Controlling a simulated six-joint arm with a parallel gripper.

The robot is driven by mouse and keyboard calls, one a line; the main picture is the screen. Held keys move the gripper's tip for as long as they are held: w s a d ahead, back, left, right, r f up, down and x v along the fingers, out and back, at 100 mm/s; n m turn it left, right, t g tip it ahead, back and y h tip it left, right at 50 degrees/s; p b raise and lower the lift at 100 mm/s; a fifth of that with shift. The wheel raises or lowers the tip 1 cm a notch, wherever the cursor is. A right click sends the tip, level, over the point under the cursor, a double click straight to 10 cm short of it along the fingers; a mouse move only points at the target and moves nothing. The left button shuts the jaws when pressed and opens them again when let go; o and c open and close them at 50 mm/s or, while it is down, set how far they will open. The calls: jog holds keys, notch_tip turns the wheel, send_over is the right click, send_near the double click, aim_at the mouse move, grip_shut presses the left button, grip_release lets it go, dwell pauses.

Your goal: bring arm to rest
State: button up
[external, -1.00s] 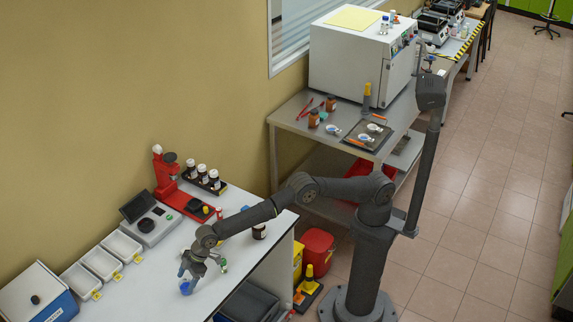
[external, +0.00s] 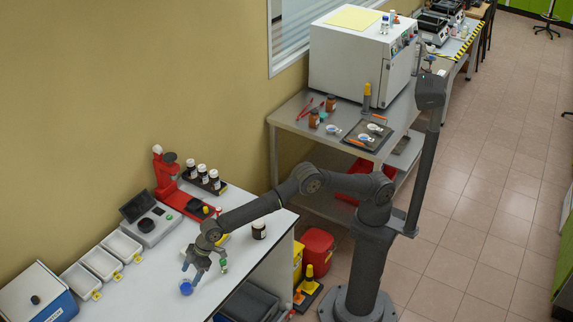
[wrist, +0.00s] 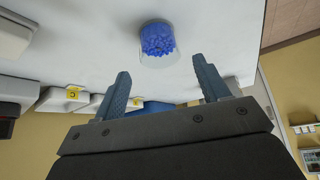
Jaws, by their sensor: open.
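My gripper (external: 194,278) hangs over the front part of the white bench (external: 247,260) at the end of my bent arm. In the wrist view its two blue-grey fingers (wrist: 160,88) stand wide apart with nothing between them. A clear cup with blue granules (external: 186,287) stands on the bench close to the fingertips, and it also shows in the wrist view (wrist: 158,40) beyond the fingers, apart from them. A small bottle (external: 224,266) stands right beside the gripper in the external view.
White trays (external: 102,262) and a balance (external: 150,220) line the wall side. A red press (external: 175,190) and dark-capped bottles (external: 202,172) stand farther back. A dark bottle (external: 259,229) stands near the arm. A steel table (external: 290,118) carries a white oven (external: 355,60).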

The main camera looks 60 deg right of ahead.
aim_at(184, 288)
jog(key=v, duration=0.8)
jog(key=x, duration=1.2)
jog(key=shift+f, duration=0.1)
notch_tip(184, 288, up, 5)
jog(key=shift+f, duration=0.2)
jog(key=w+d+r, duration=0.6)
jog(key=d, duration=0.3)
jog(key=w+d+m+t+h, duration=0.1)
jog(key=w+d+m, duration=0.1)
jog(key=w+d, duration=0.8)
jog(key=w+d+m+t+h, duration=0.1)
jog(key=w+d+m, duration=0.2)
jog(key=w+d, duration=0.7)
jog(key=w+d+r+m+t+h, duration=0.1)
jog(key=w+d+m, duration=0.2)
jog(key=w+d, duration=0.7)
jog(key=d, duration=1)
jog(key=shift+w+d, duration=0.2)
jog(key=shift+d, duration=0.05)
jog(key=shift+r, duration=0.1)
